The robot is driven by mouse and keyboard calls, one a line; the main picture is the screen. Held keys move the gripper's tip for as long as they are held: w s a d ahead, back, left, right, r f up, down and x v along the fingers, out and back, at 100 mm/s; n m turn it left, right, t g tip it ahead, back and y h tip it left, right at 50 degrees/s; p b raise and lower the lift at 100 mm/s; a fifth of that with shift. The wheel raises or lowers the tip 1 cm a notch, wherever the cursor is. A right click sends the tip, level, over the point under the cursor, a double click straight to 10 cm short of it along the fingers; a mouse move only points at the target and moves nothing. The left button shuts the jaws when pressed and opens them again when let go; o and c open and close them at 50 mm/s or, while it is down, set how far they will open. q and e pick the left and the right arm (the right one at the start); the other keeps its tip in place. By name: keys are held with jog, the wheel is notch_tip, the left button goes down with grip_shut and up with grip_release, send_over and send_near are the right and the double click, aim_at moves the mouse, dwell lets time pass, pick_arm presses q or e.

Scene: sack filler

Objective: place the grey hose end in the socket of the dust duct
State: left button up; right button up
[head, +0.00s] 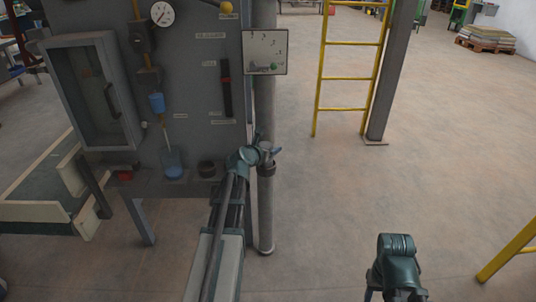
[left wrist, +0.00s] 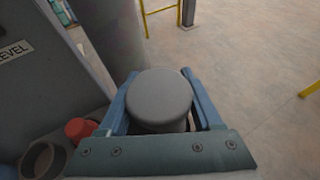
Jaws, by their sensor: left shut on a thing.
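My left gripper (head: 268,150) is in front of the dust duct (head: 265,105), a vertical grey pipe at the right edge of the grey panel. In the left wrist view its blue fingers (left wrist: 158,100) are shut on the grey hose end (left wrist: 162,92), a round grey cap seen end-on between them. The duct stands ahead and left in the wrist view (left wrist: 108,35). I cannot make out its socket. Of my right arm only a dark green part shows at lower right; its jaws are not visible.
A yellow ladder (head: 348,78) stands behind.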

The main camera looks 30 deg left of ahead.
pick_arm(q)
jog(key=shift+f, duration=0.25)
jog(key=shift+d+r, duration=0.1)
pick_arm(e)
jog(key=shift+f, duration=0.2)
pick_arm(q)
jog(key=shift+f, duration=0.25)
jog(key=o, duration=1.5)
jog(key=shift+r, duration=0.1)
pick_arm(e)
jog(key=shift+f, duration=0.15)
pick_arm(q)
jog(key=shift+r, duration=0.1)
jog(key=shift+s+r+p, duration=0.25)
jog(key=shift+p, duration=0.05)
jog(key=a+p+v, duration=0.1)
jog(key=p+v, duration=0.3)
jog(key=v, duration=0.7)
jog(key=shift+s+d, duration=0.25)
jog(key=shift+d, duration=0.2)
pick_arm(e)
notch_tip(320, 180, up, 5)
jog(key=shift+f, duration=0.1)
